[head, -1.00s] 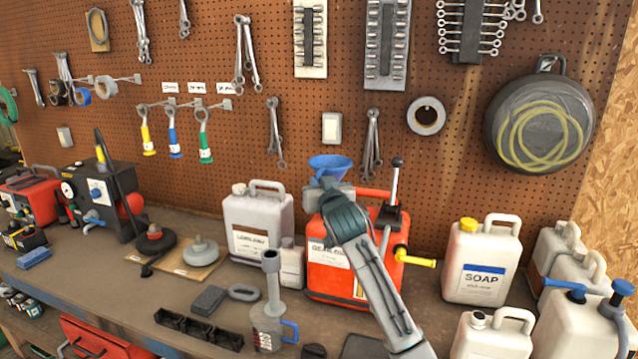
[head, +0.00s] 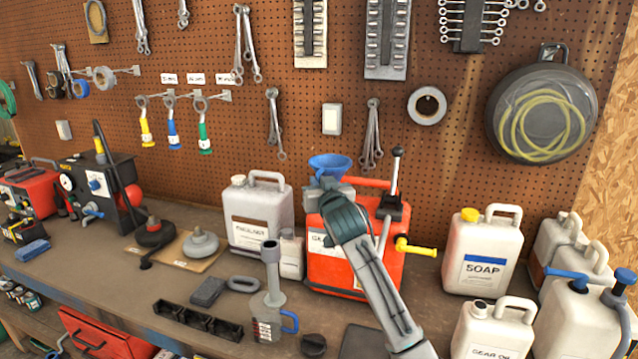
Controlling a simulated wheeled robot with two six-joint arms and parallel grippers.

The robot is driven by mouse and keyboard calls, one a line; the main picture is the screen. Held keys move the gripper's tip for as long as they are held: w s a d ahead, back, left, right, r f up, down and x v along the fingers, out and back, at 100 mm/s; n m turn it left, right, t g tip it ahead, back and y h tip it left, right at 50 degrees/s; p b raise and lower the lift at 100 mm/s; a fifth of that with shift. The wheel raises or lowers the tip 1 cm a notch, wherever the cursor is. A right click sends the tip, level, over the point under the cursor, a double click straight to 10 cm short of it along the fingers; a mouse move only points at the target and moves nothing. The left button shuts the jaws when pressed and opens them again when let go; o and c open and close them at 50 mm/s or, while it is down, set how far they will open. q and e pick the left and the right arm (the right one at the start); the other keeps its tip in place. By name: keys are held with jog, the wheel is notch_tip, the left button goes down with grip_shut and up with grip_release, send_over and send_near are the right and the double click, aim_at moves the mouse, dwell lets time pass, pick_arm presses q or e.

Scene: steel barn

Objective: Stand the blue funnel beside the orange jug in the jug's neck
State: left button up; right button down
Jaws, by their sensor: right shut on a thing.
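The blue funnel (head: 330,162) is upright, its wide mouth up, above the left part of the orange jug's top. My right gripper (head: 327,186) is shut on the funnel below its cone. The orange jug (head: 325,268) stands on the bench against the pegboard, with a white label on its front. My gripper and forearm cover much of its front and its top left. The jug's neck and the funnel's spout are hidden, so I cannot tell whether the spout is in the neck. My left gripper is not in view.
A black-knobbed lever (head: 396,170) and a yellow spout (head: 416,249) are at the orange jug's right. A grey jug (head: 270,205) and a small bottle (head: 291,257) stand left. A soap jug (head: 483,255) stands right. A grey spouted can (head: 268,305) is in front.

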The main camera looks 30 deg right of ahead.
jog(key=shift+f, duration=0.5)
jog(key=c, duration=1.4)
grip_release()
jog(key=b+v, duration=0.4)
jog(key=v, duration=0.7)
jog(key=shift+w, duration=0.1)
